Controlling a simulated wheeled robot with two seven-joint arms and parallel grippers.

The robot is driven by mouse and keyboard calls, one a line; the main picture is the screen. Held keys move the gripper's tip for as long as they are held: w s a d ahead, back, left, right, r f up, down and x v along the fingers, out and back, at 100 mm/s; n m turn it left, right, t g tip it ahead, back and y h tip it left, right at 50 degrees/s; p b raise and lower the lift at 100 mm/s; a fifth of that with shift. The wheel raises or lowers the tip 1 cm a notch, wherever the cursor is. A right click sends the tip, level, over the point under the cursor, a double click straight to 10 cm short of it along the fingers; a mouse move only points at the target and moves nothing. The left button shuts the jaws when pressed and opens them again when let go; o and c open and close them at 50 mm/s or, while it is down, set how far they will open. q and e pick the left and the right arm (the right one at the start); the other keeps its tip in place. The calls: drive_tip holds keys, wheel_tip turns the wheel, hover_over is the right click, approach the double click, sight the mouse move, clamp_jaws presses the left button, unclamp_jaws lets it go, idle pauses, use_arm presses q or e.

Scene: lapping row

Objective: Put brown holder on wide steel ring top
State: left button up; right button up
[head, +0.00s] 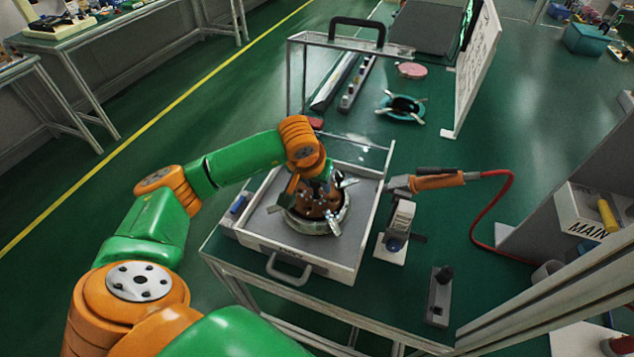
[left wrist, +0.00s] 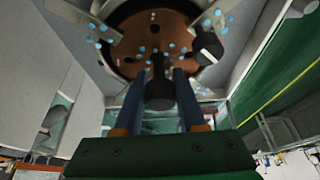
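The wide steel ring (head: 336,226), with grey arms sticking out, lies in a pale tray (head: 310,253) on the bench. The brown holder (head: 316,207) is a round disc inside the ring's outline, partly hidden by my left gripper (head: 318,180). I cannot tell whether it rests there or hangs just above. In the left wrist view the brown holder (left wrist: 132,45) shows pale blue dots and a dark knob. My left gripper's fingers (left wrist: 160,85) stand on either side of that knob; whether they touch it is unclear. My right gripper is not in view.
An orange tool (head: 438,181) with a red hose lies right of the tray, near a grey-white upright device (head: 398,226). A dark block (head: 439,295) stands at the bench's front right. A clear frame with a black handle (head: 357,30) rises behind the tray. A teal ring (head: 401,108) lies farther back.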

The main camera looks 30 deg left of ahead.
use_arm(q)
drive_tip(key=o, duration=0.3)
drive_tip(key=shift+r+p, duration=1)
drive_tip(key=shift+p, duration=0.1)
drive_tip(key=b+v, duration=0.1)
drive_tip(key=v, duration=1)
drive_tip(key=shift+s, duration=0.25)
drive_tip(key=shift+r, duration=0.1)
